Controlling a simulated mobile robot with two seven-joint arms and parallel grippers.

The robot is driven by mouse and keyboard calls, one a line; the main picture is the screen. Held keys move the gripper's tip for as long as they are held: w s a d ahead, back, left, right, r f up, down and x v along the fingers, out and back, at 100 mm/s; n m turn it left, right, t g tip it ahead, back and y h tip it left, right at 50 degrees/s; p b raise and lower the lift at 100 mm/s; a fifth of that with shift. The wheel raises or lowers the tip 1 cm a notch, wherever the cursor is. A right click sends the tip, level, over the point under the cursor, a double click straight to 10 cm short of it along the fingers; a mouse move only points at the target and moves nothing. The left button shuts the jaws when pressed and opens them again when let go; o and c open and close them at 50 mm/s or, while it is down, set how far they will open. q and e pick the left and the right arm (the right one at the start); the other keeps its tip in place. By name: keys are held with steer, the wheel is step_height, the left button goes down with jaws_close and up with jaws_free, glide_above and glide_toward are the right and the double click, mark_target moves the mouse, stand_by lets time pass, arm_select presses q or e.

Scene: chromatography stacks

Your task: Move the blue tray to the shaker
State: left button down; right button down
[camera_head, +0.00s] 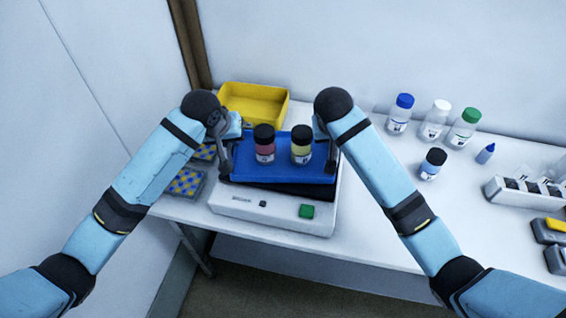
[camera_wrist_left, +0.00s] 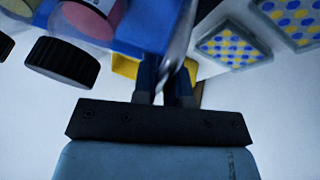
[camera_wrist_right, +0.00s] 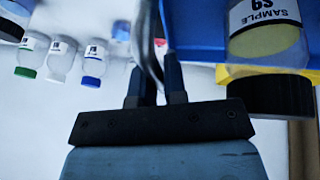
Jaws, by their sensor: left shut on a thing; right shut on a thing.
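The blue tray (camera_head: 280,175) is over the black top of the white shaker (camera_head: 270,210) in the head view. I cannot tell whether it touches that top. A bottle with red contents (camera_head: 265,152) and one with yellow contents (camera_head: 301,155), both black-capped, stand upright on the tray. My left gripper (camera_head: 225,160) is shut on the tray's left end, and its fingers (camera_wrist_left: 172,80) close around a metal handle in the left wrist view. My right gripper (camera_head: 329,157) is shut on the right end, its fingers (camera_wrist_right: 157,80) around another handle.
A yellow bin (camera_head: 256,103) stands behind the shaker. Blue-and-yellow dotted racks (camera_head: 187,183) are at the left. Several capped bottles (camera_head: 434,125), a small blue dropper bottle (camera_head: 485,154) and a white rack (camera_head: 520,192) stand on the right. The white table (camera_head: 380,220) is clear right of the shaker.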

arm_select(q)
steer(key=c, duration=1.2)
jaws_free()
steer(key=shift+f, duration=0.15)
arm_select(e)
steer(key=c, duration=1.2)
jaws_free()
steer(key=shift+f, duration=0.15)
arm_select(q)
steer(key=shift+o, duration=0.2)
arm_select(e)
steer(key=shift+o, duration=0.2)
arm_select(q)
steer(key=v, duration=1.2)
arm_select(e)
steer(key=v, duration=0.7)
steer(key=shift+r, duration=0.25)
steer(key=shift+s, duration=0.15)
